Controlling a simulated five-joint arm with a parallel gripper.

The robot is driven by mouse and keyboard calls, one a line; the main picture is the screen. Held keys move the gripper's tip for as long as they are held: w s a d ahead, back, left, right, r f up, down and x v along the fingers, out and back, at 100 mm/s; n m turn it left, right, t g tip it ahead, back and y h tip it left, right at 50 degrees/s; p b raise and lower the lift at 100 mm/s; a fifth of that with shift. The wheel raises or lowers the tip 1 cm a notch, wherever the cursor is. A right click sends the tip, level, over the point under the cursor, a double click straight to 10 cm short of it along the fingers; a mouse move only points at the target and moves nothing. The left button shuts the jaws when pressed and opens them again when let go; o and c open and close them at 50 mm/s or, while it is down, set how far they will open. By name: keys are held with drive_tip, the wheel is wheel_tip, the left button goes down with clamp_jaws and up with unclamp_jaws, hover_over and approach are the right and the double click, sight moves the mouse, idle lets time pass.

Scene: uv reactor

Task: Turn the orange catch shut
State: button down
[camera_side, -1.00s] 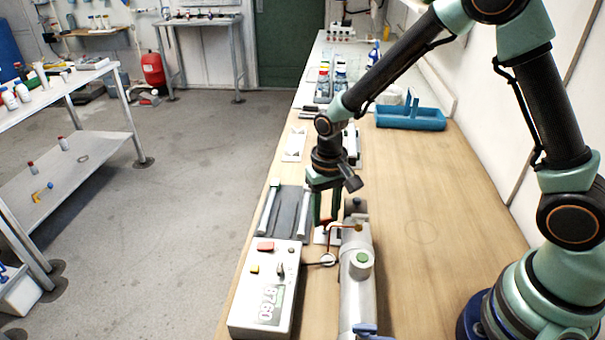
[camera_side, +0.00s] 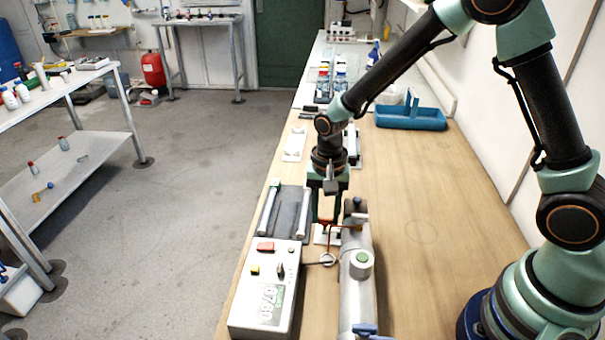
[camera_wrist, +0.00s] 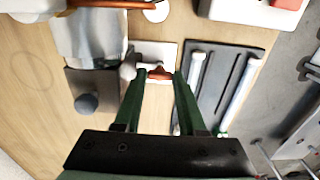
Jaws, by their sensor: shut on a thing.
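In the wrist view the orange catch (camera_wrist: 159,73) sits on a small white plate (camera_wrist: 152,50), between the tips of my gripper (camera_wrist: 158,80). The green fingers are shut on it. In the side view my gripper (camera_side: 326,221) points down just left of the grey cylinder (camera_side: 357,298), and the fingers hide most of the catch. How far the catch is turned cannot be told.
A white control box (camera_side: 262,312) with buttons and a display stands front left. A dark tray with pale tubes (camera_side: 289,212) lies left of my gripper. A round gauge-like part (camera_side: 328,259) sits between box and cylinder. A blue caddy (camera_side: 411,118) stands behind; the right tabletop is clear.

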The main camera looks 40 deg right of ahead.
idle(0.3)
drive_tip(key=shift+c, duration=2.4)
unclamp_jaws()
